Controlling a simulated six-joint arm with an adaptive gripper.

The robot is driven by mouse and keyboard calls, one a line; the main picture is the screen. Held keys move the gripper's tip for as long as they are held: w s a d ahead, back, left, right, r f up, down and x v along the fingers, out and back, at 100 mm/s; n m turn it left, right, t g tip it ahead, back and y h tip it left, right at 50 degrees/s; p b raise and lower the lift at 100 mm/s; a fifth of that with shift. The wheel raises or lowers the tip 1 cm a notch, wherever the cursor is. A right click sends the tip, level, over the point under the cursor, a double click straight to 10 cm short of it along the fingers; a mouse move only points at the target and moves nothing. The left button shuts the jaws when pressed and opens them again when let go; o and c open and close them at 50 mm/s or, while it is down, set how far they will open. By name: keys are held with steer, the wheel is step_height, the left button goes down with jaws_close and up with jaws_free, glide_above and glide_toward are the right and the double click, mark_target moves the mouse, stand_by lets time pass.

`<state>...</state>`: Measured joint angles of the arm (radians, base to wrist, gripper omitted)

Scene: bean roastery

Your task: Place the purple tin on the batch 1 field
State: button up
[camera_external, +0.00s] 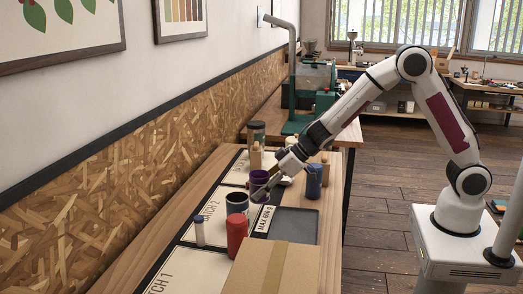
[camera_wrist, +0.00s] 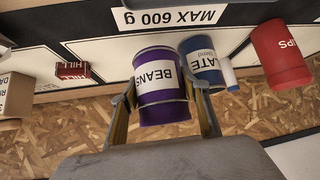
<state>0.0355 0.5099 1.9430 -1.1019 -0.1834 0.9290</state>
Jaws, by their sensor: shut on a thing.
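The purple tin (camera_wrist: 161,88), with a white "BEANS" label, sits between the two fingers of my gripper (camera_wrist: 163,112) in the wrist view. My gripper is shut on it. In the external view the purple tin (camera_external: 259,180) is partly hidden by my gripper (camera_external: 264,189); I cannot tell whether it touches the surface below. The batch 1 field (camera_external: 178,272), a pale panel marked "BATCH 1", lies at the near end of the table, cut off by the bottom edge of the picture. The part of it that shows is bare.
A cardboard box (camera_external: 262,274) borders that field's right. A blue tin (camera_external: 314,184) and a dark tray (camera_external: 297,224) are at right.

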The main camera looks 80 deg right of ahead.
mark_target(260, 174)
steer(key=shift+r, duration=2.15)
steer(key=shift+r, duration=0.35)
steer(key=shift+r, duration=2.5)
steer(key=w+a+n+g+y, duration=0.15)
steer(key=w+a, duration=0.25)
steer(key=a, duration=0.5)
steer(key=w+a+n+y, duration=0.2)
steer(key=w+a+n, duration=0.1)
steer(key=a, duration=0.6)
steer(key=s+a+n+g+y, duration=0.15)
steer(key=a+n, duration=0.35)
steer(key=a, duration=1.6)
steer(key=shift+m+g+y, duration=0.25)
steer(key=shift+g+y, duration=0.05)
steer(key=shift+g, duration=0.1)
steer(key=shift+w+d+f, duration=0.15)
steer(key=shift+f, duration=1.1)
steer(key=shift+w+d+f, duration=0.15)
steer(key=shift+f, duration=1.1)
steer(key=shift+f, duration=2.5)
